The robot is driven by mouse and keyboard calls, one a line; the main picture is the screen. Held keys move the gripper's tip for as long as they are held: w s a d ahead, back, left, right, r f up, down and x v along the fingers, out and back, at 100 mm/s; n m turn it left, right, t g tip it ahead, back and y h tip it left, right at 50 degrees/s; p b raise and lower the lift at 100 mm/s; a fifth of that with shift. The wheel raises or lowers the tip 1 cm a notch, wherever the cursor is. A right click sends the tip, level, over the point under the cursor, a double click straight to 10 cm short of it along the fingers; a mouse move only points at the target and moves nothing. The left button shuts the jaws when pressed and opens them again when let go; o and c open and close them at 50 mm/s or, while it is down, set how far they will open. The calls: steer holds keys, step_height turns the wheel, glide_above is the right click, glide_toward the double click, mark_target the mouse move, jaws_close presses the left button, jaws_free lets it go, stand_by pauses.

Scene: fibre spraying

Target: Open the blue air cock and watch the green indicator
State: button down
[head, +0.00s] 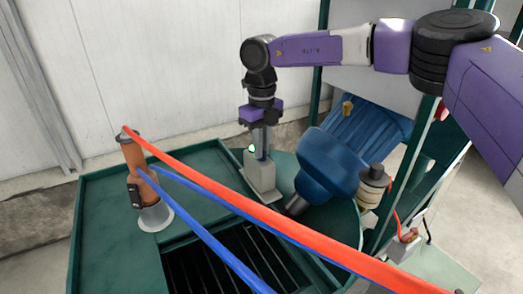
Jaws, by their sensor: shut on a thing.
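My gripper (261,152) points down at the top of a grey box-shaped block (260,177) on the green machine top. Its fingers are shut on the blue air cock, which they mostly hide; I cannot tell which way its handle is turned. A small green indicator (252,148) with a pale, bright middle shows just left of the fingers, at the upper left of the block.
A large blue motor (335,160) stands close to the right of the block. An orange post (143,172) stands at the left. Red (250,207) and blue (215,243) hoses or straps cross in front, over a dark grated opening (225,265).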

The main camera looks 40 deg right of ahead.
steer(key=shift+m+b, duration=0.35)
steer(key=shift+m, duration=0.85)
steer(key=shift+r, duration=0.1)
steer(key=c, duration=1.5)
jaws_free()
step_height(320, 180, up, 8)
steer(key=shift+f+b, duration=0.15)
steer(key=shift+b, duration=0.6)
